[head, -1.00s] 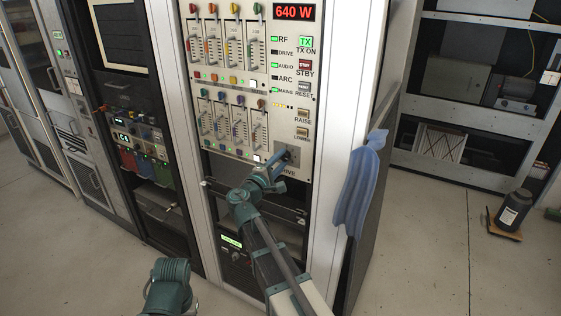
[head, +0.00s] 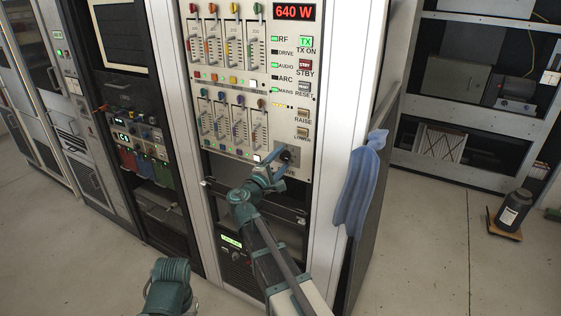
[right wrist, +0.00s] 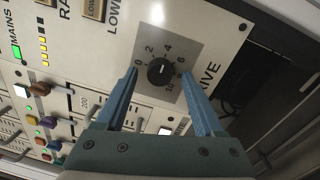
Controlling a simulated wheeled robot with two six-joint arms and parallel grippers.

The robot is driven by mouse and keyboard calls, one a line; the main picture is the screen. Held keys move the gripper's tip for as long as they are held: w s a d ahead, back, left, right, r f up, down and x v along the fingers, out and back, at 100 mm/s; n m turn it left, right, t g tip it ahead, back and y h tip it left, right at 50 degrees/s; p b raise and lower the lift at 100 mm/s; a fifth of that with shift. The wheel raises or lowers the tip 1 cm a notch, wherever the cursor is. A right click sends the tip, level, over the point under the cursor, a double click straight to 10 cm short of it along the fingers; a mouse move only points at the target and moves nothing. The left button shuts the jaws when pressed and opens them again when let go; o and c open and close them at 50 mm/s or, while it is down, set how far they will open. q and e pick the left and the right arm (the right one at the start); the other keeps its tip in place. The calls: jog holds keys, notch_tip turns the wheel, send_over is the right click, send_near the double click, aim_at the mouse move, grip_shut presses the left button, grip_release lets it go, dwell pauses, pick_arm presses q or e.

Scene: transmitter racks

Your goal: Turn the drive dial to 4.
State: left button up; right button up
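The drive dial (head: 288,155) is a black round knob on a grey square plate at the lower right of the light transmitter panel. In the right wrist view the dial (right wrist: 160,72) has numbers from 0 to 10 around it. Its small white mark appears to point up and to the right, roughly toward 4; the exact setting is hard to read. My right gripper (right wrist: 160,74) is open, with its blue fingers apart on either side of the dial and a gap to the knob. In the head view the right gripper (head: 273,158) is just left of the dial. My left gripper is out of view.
RAISE and LOWER buttons (head: 302,124) sit above the dial, and slider levers (head: 238,125) are to its left. A red display (head: 294,12) reads 640 W. A blue cloth (head: 361,185) hangs at the cabinet's right edge.

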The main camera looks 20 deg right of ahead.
jog(key=v, duration=1.3)
jog(key=shift+s+a+b, duration=0.25)
jog(key=shift+a+b, duration=0.1)
jog(key=shift+b, duration=0.05)
jog(key=shift+f, duration=0.15)
jog(key=s+a+f+m+g+y+p, duration=0.2)
jog(key=s+a+f+m+g+y, duration=0.15)
jog(key=s+f, duration=0.4)
jog(key=s+a+f+m+g+y+p, duration=0.2)
jog(key=s+a+f+g+y, duration=0.3)
jog(key=f, duration=0.3)
jog(key=s+a+f+g+y+p, duration=0.1)
jog(key=s+a+f+g+y, duration=0.1)
jog(key=s+a+y, duration=0.3)
jog(key=s+a+m+g, duration=0.1)
jog(key=s+a, duration=0.1)
jog(key=s, duration=0.1)
jog(key=shift+s, duration=0.25)
jog(key=shift+a+f, duration=0.1)
